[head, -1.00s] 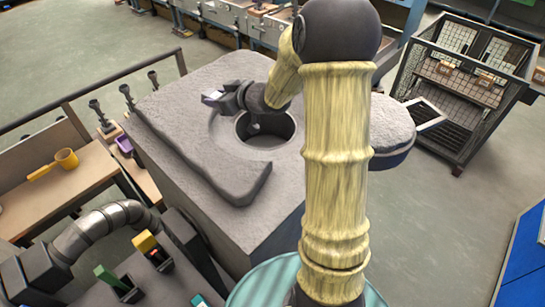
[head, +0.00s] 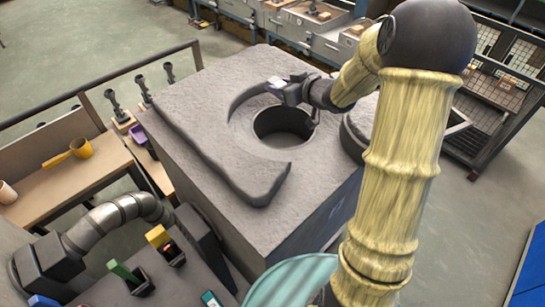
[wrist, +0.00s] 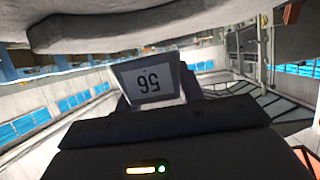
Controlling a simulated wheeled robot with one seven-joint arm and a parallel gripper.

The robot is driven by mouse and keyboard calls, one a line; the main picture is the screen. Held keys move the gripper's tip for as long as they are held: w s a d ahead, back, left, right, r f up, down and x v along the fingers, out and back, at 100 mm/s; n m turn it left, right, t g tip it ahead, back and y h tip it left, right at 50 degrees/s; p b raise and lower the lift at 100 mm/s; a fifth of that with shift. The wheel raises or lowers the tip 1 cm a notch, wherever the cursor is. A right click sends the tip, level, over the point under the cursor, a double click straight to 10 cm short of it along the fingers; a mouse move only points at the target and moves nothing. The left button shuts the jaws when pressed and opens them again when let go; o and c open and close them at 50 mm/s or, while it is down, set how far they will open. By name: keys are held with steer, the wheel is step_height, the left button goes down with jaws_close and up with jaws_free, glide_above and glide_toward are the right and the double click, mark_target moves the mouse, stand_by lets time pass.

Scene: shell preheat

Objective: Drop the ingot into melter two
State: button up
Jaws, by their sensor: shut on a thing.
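The melter (head: 215,90) is a grey, rough block with a round dark opening (head: 283,128) in its top. I see no number on it, so I cannot tell whether it is melter two. My gripper (head: 283,88) is at the far rim of the opening in the head view, pointing left. It is shut on a small pale piece (head: 273,82), which I take to be the ingot. In the wrist view the ingot (wrist: 150,80) is a light plate with two upside-down digits, above the dark gripper body. Its height above the melter top is unclear.
A round grey lid (head: 353,135) sits right of the opening, partly behind my arm. A raised curved ridge (head: 215,150) lies left of it. A bench with a yellow ladle (head: 78,150) stands left, and coloured levers (head: 158,238) stand in front. A wire cage (head: 490,100) stands at back right.

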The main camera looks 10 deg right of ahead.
stand_by(0.3)
step_height(320, 180, down, 6)
steer(key=b, duration=0.6)
steer(key=o, duration=1.3)
steer(key=shift+o, duration=0.2)
steer(key=shift+s+d, duration=0.1)
steer(key=b+v, duration=0.1)
steer(key=v, duration=1.6)
steer(key=shift+s+b, duration=0.15)
steer(key=shift+b, duration=0.2)
